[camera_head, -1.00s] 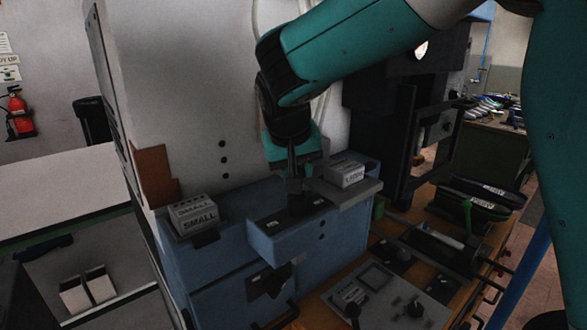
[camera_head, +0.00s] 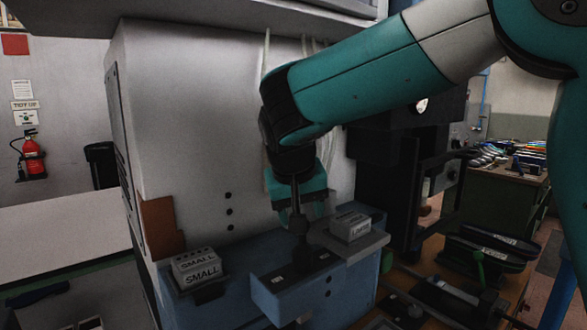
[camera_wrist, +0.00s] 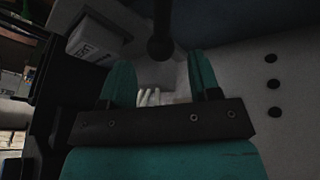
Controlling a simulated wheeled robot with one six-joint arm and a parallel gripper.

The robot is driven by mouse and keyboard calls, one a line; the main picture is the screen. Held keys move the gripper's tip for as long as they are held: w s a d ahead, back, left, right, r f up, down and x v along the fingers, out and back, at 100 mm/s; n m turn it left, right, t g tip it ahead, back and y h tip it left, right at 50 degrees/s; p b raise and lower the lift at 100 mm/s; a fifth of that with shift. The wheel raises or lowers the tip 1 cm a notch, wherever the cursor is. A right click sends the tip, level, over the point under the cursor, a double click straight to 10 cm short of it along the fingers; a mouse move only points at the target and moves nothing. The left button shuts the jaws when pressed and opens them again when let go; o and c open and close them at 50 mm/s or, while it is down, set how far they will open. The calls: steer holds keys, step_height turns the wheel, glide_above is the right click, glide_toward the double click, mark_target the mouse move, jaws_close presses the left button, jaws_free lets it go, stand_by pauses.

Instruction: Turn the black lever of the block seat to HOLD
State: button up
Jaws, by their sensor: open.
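The block seat (camera_head: 300,293) is a blue box with small white labels on its dark top. The black lever (camera_head: 298,228) stands roughly upright on it. Its round black knob (camera_wrist: 160,48) shows in the wrist view, in line with the gap between the fingers. My gripper (camera_head: 303,212) is open, pointing down at the lever's upper part. In the wrist view its two teal fingers (camera_wrist: 160,65) stand apart, with the knob just beyond their tips. I cannot tell whether either finger touches the lever. The lettering for HOLD is too small to read.
A grey block marked LARGE (camera_head: 351,227) sits on a plate close right of my gripper. A block marked SMALL (camera_head: 197,268) sits to the left. The white machine wall (camera_head: 200,130) rises behind. A black press frame (camera_head: 410,180) stands to the right.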

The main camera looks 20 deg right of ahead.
steer(key=p+v, duration=0.2)
steer(key=v, duration=1.2)
steer(key=shift+d+f, duration=0.1)
